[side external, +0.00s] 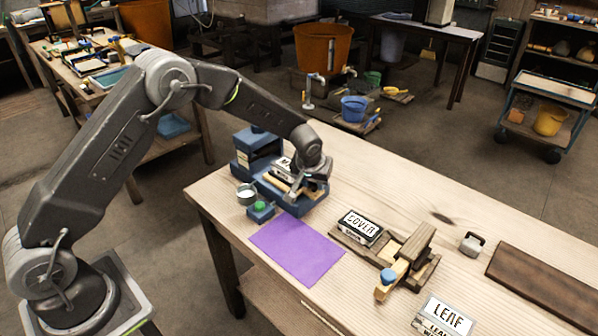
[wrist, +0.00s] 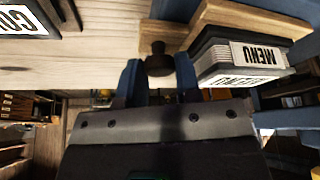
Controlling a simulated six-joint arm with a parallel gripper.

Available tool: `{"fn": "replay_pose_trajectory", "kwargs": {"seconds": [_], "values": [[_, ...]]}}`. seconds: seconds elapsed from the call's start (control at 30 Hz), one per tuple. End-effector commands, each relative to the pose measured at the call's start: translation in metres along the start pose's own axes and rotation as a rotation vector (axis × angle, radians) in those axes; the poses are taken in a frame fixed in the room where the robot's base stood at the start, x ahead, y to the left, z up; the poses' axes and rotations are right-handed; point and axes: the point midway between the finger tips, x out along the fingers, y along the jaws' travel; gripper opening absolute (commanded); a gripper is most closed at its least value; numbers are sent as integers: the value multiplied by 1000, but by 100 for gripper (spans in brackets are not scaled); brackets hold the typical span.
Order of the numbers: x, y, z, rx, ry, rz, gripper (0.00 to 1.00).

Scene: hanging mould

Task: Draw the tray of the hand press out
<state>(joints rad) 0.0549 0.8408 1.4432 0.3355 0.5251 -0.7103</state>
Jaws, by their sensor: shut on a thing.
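The blue hand press (side external: 250,150) stands at the far left of the bench. Its wooden tray (wrist: 240,14) lies on the blue bed, with a black-and-white block marked MENU (wrist: 255,55) on it. A dark round knob (wrist: 158,62) sticks out at the tray's end. My gripper (wrist: 157,74) has its two blue fingers on either side of this knob and is shut on it. In the side view my gripper (side external: 316,181) is low at the bed's front end, and its fingertips and the knob are hidden there.
A purple sheet (side external: 297,250), a small pot (side external: 246,194) and a green-topped blue item (side external: 260,210) lie near the press. A COVER block (side external: 361,227) on a wooden fixture (side external: 405,262) stands to the right. Bare bench shows between press and fixture.

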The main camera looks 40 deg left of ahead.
Motion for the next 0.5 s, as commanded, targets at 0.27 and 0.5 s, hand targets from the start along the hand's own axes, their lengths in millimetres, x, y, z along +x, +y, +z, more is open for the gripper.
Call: {"fn": "replay_pose_trajectory", "kwargs": {"seconds": [0.27,0.5], "values": [[0,3,2,0,0,-1,0],[0,3,2,0,0,-1,42]]}}
